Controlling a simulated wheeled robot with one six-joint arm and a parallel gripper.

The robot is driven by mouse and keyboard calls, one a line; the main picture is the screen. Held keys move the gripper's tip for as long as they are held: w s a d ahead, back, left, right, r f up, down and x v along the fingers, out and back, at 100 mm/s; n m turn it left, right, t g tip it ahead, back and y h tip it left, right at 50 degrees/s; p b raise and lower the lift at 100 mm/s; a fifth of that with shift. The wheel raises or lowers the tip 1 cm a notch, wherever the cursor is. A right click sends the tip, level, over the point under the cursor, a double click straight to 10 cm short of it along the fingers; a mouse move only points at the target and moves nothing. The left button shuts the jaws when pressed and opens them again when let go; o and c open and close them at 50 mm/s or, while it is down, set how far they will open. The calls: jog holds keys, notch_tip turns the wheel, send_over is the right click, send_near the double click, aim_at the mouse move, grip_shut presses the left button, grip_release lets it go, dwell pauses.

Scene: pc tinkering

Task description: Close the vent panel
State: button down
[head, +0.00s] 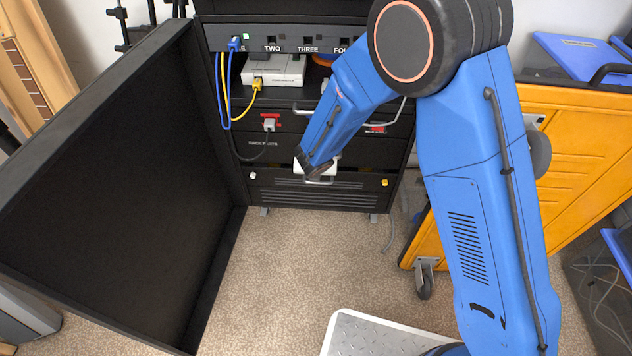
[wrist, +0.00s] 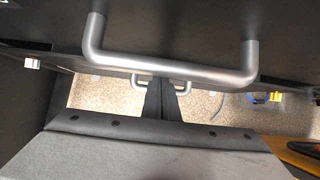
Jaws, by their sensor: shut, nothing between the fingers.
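The vent panel (head: 320,195) is the black slotted front at the bottom of the rack in the head view, with a white knob at its left and a yellow knob at its right. Whether it is fully flush is hard to tell. My arm reaches down in front of it, hiding its upper middle. In the wrist view my gripper (wrist: 165,84) is shut and empty, its dark fingers close to a silver bar handle (wrist: 170,68) on a dark front. Whether they touch it is unclear. A smaller silver handle (wrist: 178,84) shows beyond the fingers.
The big black rack door (head: 115,190) stands open at the left. An orange cabinet (head: 575,140) on casters is at the right. Blue and yellow cables (head: 224,95) hang at the rack's upper left.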

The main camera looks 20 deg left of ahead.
jog(key=shift+w+a+r, duration=0.1)
jog(key=shift+w+r, duration=0.05)
jog(key=shift+w, duration=0.3)
jog(key=shift+w+a+r, duration=0.1)
jog(key=shift+w, duration=0.3)
jog(key=shift+w+r, duration=0.1)
jog(key=shift+w, duration=0.1)
jog(key=s+v, duration=0.1)
jog(key=v, duration=1.6)
jog(key=shift+d, duration=0.15)
jog(key=shift+s, duration=0.15)
